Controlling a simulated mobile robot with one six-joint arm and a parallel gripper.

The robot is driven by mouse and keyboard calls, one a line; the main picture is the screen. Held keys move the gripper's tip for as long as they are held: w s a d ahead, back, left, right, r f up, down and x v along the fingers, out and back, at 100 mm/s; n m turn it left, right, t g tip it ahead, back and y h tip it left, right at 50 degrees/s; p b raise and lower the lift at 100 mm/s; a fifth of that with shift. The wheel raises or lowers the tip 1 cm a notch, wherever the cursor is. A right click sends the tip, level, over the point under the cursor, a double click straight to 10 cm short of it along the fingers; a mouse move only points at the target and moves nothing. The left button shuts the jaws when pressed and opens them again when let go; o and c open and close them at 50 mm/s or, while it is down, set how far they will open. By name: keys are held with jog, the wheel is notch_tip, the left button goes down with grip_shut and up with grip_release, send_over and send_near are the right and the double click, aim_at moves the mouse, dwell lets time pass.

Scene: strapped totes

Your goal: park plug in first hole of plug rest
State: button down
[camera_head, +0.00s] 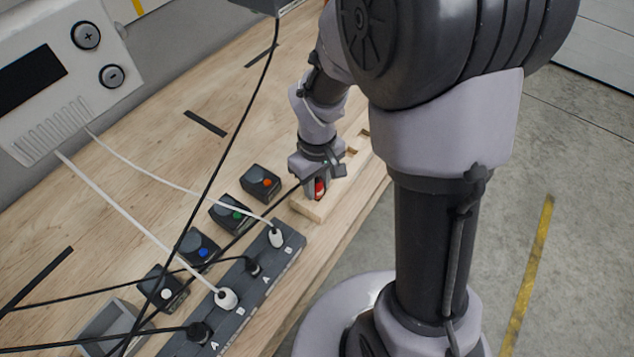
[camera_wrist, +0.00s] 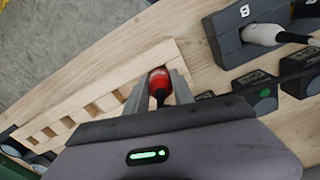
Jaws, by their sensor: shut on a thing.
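The plug rest is a pale wooden bar with a row of square holes; it lies along the bench edge in the head view (camera_head: 312,209) and crosses the wrist view (camera_wrist: 105,87). My gripper (camera_head: 318,192) is over its near end. In the wrist view my gripper (camera_wrist: 160,92) is shut on the red plug (camera_wrist: 159,78), one finger on each side. The plug also shows red below my gripper in the head view (camera_head: 320,186). It is at the end of the row of holes, its black cord end toward the wrist camera. Its tip is hidden, so I cannot tell its depth.
A dark power strip (camera_head: 262,263) with black and white plugs stands close to the rest. Several black boxes with coloured buttons, such as the orange one (camera_head: 260,182), line up behind it. Loose cables cross the bench. A grey device (camera_head: 60,75) stands at the back left.

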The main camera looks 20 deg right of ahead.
jog(key=c, duration=1)
grip_release()
notch_tip(320, 180, up, 18)
jog(key=p, duration=0.7)
jog(key=s+a+m+t+y+b, duration=0.1)
jog(key=s+a+m+t+b, duration=0.1)
jog(key=s+m+t+b, duration=0.1)
jog(key=s+a+f+m+t+y+b, duration=0.1)
jog(key=s+a+m+t+b, duration=0.1)
jog(key=s+m+b, duration=0.3)
jog(key=s+b, duration=0.2)
jog(key=s, duration=0.2)
jog(key=shift+s+f+m+t+b, duration=0.2)
jog(key=shift+s+m+t+b, duration=0.1)
jog(key=shift+s+t+b, duration=0.1)
jog(key=shift+w, duration=0.1)
